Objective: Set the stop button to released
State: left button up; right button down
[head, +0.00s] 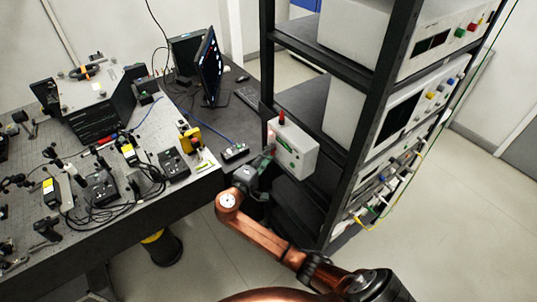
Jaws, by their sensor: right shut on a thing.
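A white control box (298,152) with a red lamp-like piece on top and green marks on its front is fixed to the dark rack's left side. My right gripper (268,156) is at the left part of the box's front, at the end of my copper-coloured arm. It is shut on the stop button, of which only a little red shows near the fingertips. The gripper hides most of the button, so I cannot tell whether it is pressed in or released. My left gripper is not in view.
The dark rack (369,142) with instruments stands right of the box. The optical table (115,205), crowded with mounts and cables, is on the left. A monitor (209,66) stands behind it. The floor at lower right (450,220) is clear.

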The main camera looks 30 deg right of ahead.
jog(key=shift+a, duration=0.15)
jog(key=shift+a+f, duration=0.15)
jog(key=shift+a, duration=0.7)
jog(key=c, duration=1.7)
grip_release()
jog(key=shift+a, duration=0.15)
jog(key=shift+c, duration=0.2)
jog(key=shift+o, duration=1)
jog(key=shift+s, duration=0.1)
